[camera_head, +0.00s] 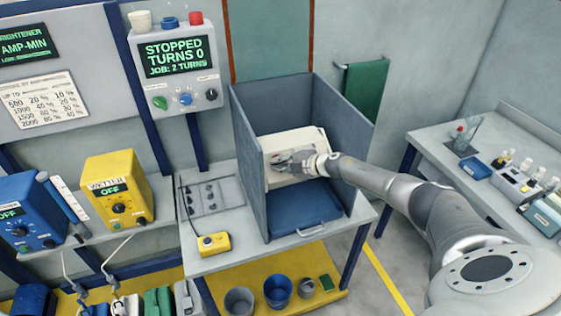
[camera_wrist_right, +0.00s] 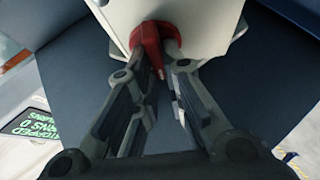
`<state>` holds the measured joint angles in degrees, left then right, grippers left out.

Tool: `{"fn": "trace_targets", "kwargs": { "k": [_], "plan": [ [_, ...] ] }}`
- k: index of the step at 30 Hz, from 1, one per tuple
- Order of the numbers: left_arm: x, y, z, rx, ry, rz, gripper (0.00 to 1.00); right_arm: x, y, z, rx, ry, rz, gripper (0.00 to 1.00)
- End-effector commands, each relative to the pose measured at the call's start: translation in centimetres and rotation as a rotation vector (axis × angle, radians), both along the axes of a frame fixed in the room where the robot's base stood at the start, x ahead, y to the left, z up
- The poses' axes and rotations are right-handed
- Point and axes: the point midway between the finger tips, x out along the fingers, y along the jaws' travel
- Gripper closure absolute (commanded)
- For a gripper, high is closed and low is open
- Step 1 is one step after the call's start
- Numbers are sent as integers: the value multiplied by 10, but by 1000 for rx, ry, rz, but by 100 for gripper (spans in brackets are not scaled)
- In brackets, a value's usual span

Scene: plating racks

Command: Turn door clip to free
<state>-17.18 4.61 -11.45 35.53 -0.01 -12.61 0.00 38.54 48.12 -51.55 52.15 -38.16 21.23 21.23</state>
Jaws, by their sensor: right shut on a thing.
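The red door clip (camera_wrist_right: 157,37) is on the face of a cream-white box (camera_wrist_right: 205,20) in the right wrist view. The box (camera_head: 305,139) also shows in the head view, inside a grey-blue walled booth. My right gripper (camera_wrist_right: 160,75) is shut on the red clip, with its fingers on either side of the clip's lower part. In the head view my right gripper (camera_head: 285,163) is against the front of the box and hides the clip there. My left gripper is in neither view.
The booth (camera_head: 258,180) has tall side walls close around the gripper. A blue tray (camera_head: 303,207) lies on its floor. A yellow pendant box (camera_head: 213,244) stands on the bench to the left. A display (camera_head: 174,57) reads STOPPED, TURNS 0.

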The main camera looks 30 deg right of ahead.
Motion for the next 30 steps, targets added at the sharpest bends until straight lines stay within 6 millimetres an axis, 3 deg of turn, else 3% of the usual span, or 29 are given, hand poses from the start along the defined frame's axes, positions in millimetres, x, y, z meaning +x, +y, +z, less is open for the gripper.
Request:
{"fn": "trace_targets", "kwargs": {
  "k": [14,15,20,30],
  "plan": [
    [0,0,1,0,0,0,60,0,0,0,-14,3,8,100],
    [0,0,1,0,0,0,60,0,0,0,-13,3,9,87],
    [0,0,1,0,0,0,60,0,0,0,-12,2,8,68],
    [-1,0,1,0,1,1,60,-1,0,0,-11,3,7,68]
  ]
}}
